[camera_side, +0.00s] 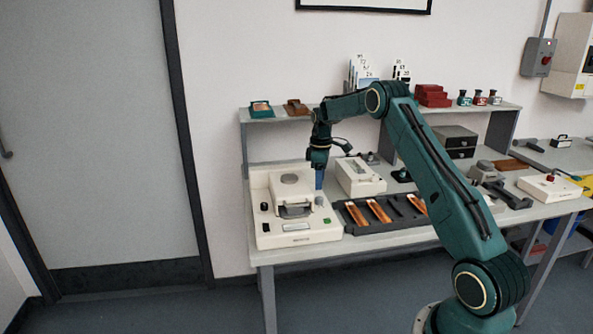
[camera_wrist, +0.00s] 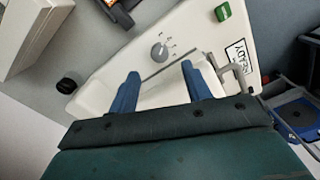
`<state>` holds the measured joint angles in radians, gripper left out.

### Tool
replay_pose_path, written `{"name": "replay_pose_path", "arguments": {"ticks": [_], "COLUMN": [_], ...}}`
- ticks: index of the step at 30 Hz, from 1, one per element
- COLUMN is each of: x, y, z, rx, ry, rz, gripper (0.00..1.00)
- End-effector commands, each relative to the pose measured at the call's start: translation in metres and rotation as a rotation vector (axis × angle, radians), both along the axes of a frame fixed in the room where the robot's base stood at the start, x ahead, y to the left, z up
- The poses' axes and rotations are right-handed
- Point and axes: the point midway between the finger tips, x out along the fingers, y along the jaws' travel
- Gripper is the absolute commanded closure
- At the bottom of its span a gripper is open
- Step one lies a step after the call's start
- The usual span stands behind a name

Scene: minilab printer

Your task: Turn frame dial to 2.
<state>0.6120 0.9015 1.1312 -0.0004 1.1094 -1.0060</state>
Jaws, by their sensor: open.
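The frame dial is a small round grey knob (camera_wrist: 159,52) on the white printer's top face, with small marks around one side. The marks are too small to read, and I cannot tell which one the dial points at. My gripper (camera_wrist: 160,71) is open, with its two blue fingers apart and nothing between them. In the wrist view the dial lies just past the fingertips, centred between them. In the side view the white printer (camera_side: 270,232) stands at the bench's left end, and my gripper (camera_side: 319,180) points down above its right rear part, by the small grey dial (camera_side: 319,200).
A green button (camera_wrist: 223,11) and a label plate (camera_wrist: 239,55) sit near the dial. A black knob (camera_wrist: 67,85) is at the printer's edge. A dark tray (camera_side: 352,228) with orange strips and a white box (camera_side: 358,177) stand close on the right.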

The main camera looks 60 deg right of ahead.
Motion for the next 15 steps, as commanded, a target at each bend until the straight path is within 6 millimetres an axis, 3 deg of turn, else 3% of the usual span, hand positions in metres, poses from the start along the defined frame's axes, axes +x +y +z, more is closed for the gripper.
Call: {"name": "replay_pose_path", "arguments": {"ticks": [15], "x": [0.0], "y": [-0.001], "z": [0.075], "rx": [-0.002], "ry": [-0.003], "rz": [-0.002], "gripper": [0.51]}}
